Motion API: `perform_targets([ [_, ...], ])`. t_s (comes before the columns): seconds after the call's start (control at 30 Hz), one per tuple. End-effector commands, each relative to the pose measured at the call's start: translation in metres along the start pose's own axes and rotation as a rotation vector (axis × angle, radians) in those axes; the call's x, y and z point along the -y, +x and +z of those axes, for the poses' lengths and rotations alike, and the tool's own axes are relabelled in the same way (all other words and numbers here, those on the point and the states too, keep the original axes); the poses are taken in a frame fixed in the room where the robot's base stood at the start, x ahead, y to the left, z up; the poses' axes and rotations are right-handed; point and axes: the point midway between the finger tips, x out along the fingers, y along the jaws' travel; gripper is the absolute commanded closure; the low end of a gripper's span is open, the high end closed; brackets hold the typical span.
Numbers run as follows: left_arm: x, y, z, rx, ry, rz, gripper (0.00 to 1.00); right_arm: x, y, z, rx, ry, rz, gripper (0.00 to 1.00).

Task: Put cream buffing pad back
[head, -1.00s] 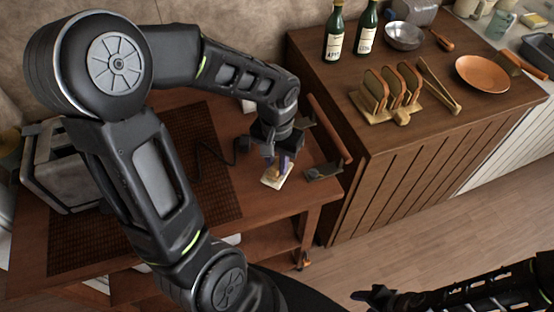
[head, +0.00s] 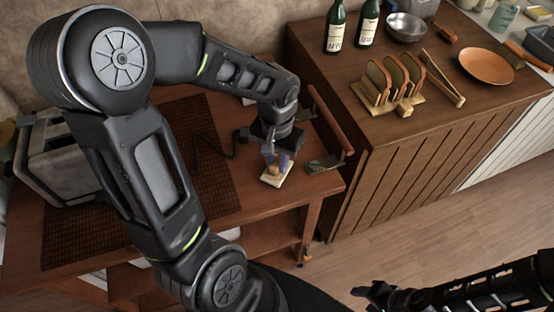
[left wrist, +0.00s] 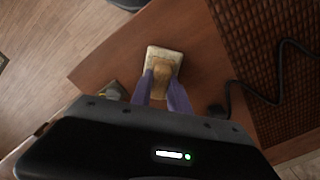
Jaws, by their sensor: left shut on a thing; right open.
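The cream buffing pad (head: 277,177) is a small pale block with a tan grip on top. It sits at or just above the brown wooden trolley top (head: 228,150), near its right front corner; whether it touches the wood I cannot tell. My left gripper (head: 277,164) points down over it, its purple fingers shut on the tan grip. In the left wrist view the pad (left wrist: 168,53) shows beyond the fingertips (left wrist: 160,90). My right gripper (head: 372,293) is open and empty, low over the floor at the bottom right.
A dark woven mat (head: 200,200) and a metal toaster-like box (head: 60,165) lie left on the trolley. A black cable runs beside the gripper. A grey tool (head: 325,164) lies right of the pad. The cabinet (head: 440,110) at right carries a toast rack (head: 395,88) and bottles.

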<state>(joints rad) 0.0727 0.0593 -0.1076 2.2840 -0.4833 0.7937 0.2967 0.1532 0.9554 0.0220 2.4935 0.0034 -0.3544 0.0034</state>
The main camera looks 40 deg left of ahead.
Motion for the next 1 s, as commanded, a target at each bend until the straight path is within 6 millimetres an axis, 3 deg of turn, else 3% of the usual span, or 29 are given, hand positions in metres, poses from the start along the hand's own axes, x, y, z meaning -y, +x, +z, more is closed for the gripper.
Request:
perform_targets([
  [0.7,0.0,0.012,0.0,0.0,0.0,0.0,1.0,-0.004,0.01,0.0,0.0,0.0,0.0,0.52],
  [0.73,0.0,0.011,0.0,0.0,0.0,0.0,0.78,-0.004,0.01,0.0,0.0,0.0,0.0,0.52],
  [1.0,0.0,0.011,0.0,0.0,0.0,0.0,0.56,-0.003,0.009,0.0,0.0,0.0,0.0,0.52],
])
